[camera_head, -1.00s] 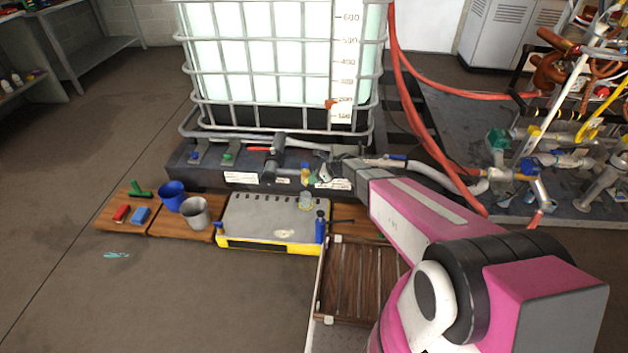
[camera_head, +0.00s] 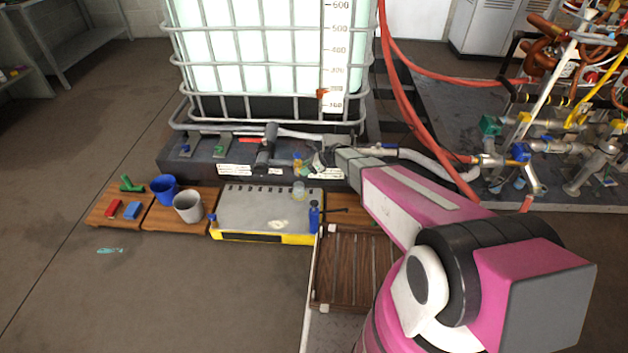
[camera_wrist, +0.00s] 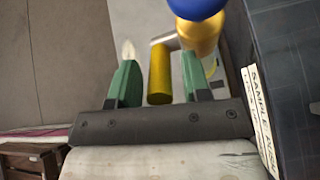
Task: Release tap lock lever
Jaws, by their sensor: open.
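My gripper (camera_wrist: 160,64) is open in the wrist view, with green fingers. A yellow cylinder (camera_wrist: 159,75) lies between the fingers, with a gap to each. Beyond it is a brass-yellow fitting (camera_wrist: 199,36) under a blue round part (camera_wrist: 196,6). In the head view, a small yellow and blue fitting (camera_head: 297,161) is just left of my gripper (camera_head: 316,159), whose fingertips are hard to make out. A dark grey tap (camera_head: 265,148) is further left at the tank's base. I cannot tell which part is the lock lever.
The caged tank (camera_head: 255,104) stands behind on a dark base. A labelled dark face (camera_wrist: 288,75) is close on the right in the wrist view. In front are a grey-topped yellow case (camera_head: 255,207), a blue bottle (camera_head: 314,216), and a blue cup (camera_head: 164,188).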

